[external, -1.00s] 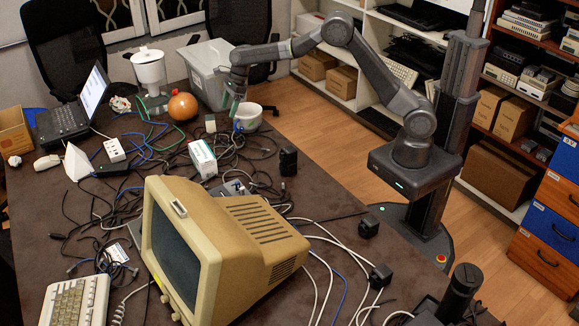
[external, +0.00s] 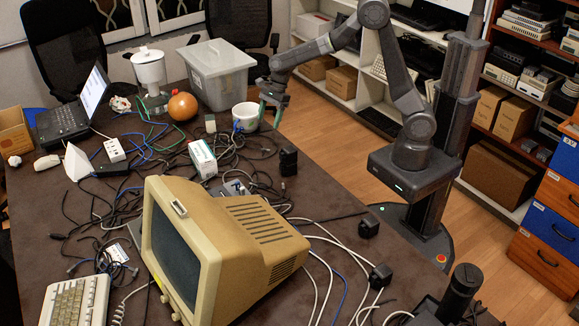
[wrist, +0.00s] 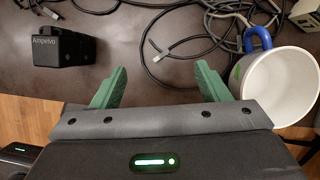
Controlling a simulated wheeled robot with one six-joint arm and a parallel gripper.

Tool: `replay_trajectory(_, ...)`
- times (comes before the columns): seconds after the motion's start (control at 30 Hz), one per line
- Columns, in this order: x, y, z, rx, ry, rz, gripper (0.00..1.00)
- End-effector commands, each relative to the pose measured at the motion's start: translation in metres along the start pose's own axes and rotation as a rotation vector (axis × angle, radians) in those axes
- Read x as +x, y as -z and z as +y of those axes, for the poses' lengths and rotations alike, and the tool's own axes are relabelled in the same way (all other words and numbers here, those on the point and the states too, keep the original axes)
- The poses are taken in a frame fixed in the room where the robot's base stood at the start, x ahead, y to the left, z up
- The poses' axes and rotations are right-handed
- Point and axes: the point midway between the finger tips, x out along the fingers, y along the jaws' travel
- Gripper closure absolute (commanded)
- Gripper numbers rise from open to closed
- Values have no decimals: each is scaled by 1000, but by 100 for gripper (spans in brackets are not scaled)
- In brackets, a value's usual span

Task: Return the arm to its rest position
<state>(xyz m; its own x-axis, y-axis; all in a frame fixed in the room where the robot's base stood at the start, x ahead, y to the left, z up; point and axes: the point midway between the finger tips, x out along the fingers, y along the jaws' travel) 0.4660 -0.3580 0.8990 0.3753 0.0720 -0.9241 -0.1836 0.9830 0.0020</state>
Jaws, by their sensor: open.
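My gripper (external: 272,112) is at the table's right edge, just right of the white mug, with its green fingers pointing down. In the wrist view my gripper (wrist: 160,88) has its two green fingers well apart with nothing between them. My arm reaches from the column on the right, its elbow raised high. The white mug (external: 246,115) stands upright on the table. In the wrist view the mug (wrist: 278,85) shows at the right with a blue handle, apart from the fingers.
The dark table (external: 330,190) is crowded with cables. A grey lidded bin (external: 217,80), an orange ball (external: 182,106) and a white-and-blue box (external: 203,158) are near the mug. A black adapter (wrist: 60,46) lies left in the wrist view. A beige monitor (external: 225,245) stands in front.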

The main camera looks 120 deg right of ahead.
Motion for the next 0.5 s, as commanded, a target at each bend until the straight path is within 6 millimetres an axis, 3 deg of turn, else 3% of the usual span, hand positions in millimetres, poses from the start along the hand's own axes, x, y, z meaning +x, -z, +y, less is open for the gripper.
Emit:
replay_trajectory(0.13,4,14,23,-31,-14,2,31)
replay_trajectory(0.3,34,26,22,-31,-14,2,31)
replay_trajectory(0.5,54,34,21,-30,-12,0,31)
